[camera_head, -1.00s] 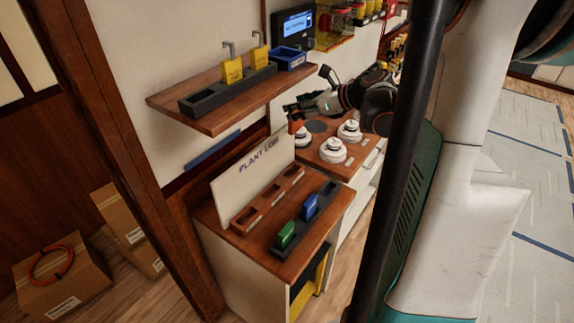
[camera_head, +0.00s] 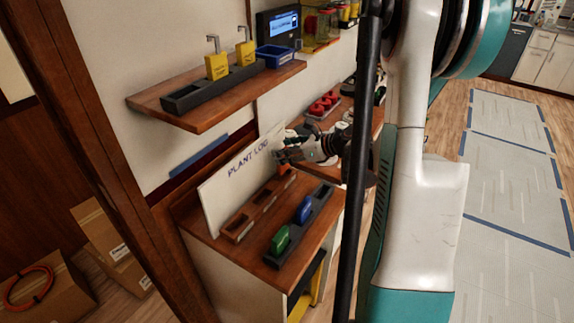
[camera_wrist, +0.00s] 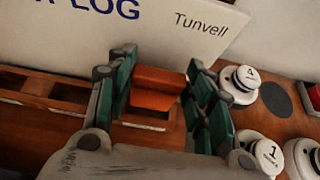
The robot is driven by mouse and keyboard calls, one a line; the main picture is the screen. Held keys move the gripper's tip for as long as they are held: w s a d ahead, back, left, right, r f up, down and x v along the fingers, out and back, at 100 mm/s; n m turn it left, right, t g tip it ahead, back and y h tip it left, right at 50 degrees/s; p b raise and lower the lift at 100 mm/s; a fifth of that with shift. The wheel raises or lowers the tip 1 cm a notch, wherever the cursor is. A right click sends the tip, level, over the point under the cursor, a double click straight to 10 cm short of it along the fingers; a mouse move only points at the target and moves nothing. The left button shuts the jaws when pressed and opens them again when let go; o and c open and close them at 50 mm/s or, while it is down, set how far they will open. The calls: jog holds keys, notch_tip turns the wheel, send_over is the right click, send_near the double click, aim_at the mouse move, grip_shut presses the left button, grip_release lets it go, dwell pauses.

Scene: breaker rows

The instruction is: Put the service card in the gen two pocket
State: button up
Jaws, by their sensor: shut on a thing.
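The service card is most likely the orange block (camera_wrist: 158,80) between my fingers; a bit of it shows in the head view (camera_head: 285,169). My gripper (camera_wrist: 160,72) is shut on it, one finger pad at each side. In the head view my gripper (camera_head: 281,156) is at the far right end of the brown wooden pocket strip (camera_head: 236,235), before the "PLANT LOG" board. The card is over or at the end pocket; I cannot tell if it has entered. The other pockets look empty. The pocket labels are too small to read.
The white "PLANT LOG" board (camera_head: 219,194) stands right behind the strip. A dark rack (camera_head: 271,260) with a green card (camera_head: 282,240) and a blue card (camera_head: 304,210) lies in front. White round knobs (camera_wrist: 246,78) are close at right. A shelf (camera_head: 203,122) hangs above.

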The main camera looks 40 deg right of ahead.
notch_tip(320, 180, down, 4)
jog(key=shift+f+b, duration=0.2)
jog(key=shift+b, duration=0.55)
jog(key=shift+r, duration=0.1)
jog(key=o, duration=0.6)
jog(key=shift+f, duration=0.2)
jog(key=o, duration=0.5)
jog(key=shift+c, duration=0.2)
